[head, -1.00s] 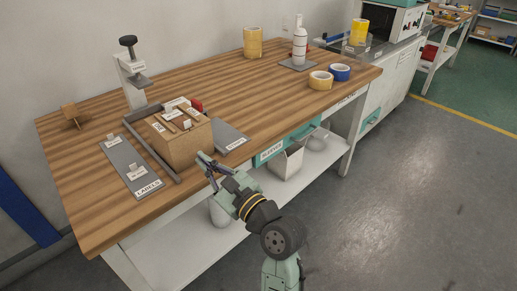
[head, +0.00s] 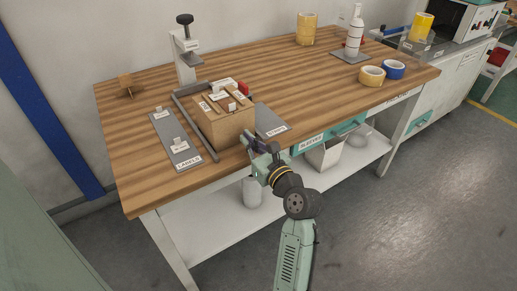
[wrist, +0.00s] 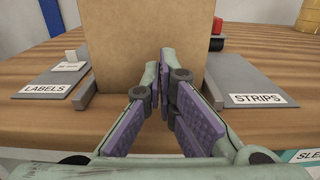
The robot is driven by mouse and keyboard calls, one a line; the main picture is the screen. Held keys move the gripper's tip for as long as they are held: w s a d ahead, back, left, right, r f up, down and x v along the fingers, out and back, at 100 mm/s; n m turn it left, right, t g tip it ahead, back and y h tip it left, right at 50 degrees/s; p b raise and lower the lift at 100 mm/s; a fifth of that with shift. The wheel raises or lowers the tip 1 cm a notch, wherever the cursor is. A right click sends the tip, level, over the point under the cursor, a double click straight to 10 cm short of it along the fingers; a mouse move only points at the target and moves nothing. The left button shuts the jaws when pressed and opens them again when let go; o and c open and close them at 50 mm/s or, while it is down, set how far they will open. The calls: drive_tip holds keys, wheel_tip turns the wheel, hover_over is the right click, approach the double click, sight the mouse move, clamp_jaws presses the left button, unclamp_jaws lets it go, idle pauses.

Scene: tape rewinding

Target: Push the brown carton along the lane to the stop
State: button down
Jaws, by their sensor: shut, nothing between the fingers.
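The brown carton (head: 222,130) stands upright on the wooden bench, beside a grey rail (head: 197,132) along its left. The rail bends round behind the carton at a far crosspiece (head: 192,88). Several small labelled pieces lie on the carton's top. My gripper (head: 250,143) is at the carton's near face, low down and toward its right side. In the wrist view, the carton's plain face (wrist: 125,40) fills the upper middle. My gripper's fingertips (wrist: 160,62) are together and empty, right in front of that face; I cannot tell whether they touch it.
A grey LABELS plate (head: 168,138) lies left of the rail, and a STRIPS plate (head: 270,122) lies right of the carton. A grey post stand (head: 186,55) rises behind. Tape rolls (head: 372,76) and a white bottle (head: 354,35) stand farther right. The bench middle is clear.

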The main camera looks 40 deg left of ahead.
sight(240, 132)
drive_tip(key=shift+x, duration=0.9)
drive_tip(key=p+x, duration=0.2)
drive_tip(key=shift+w+a+r, duration=0.2)
drive_tip(key=shift+a, duration=0.05)
drive_tip(key=shift+w+a+f, duration=0.15)
drive_tip(key=shift+a, duration=0.3)
drive_tip(key=shift+d, duration=0.1)
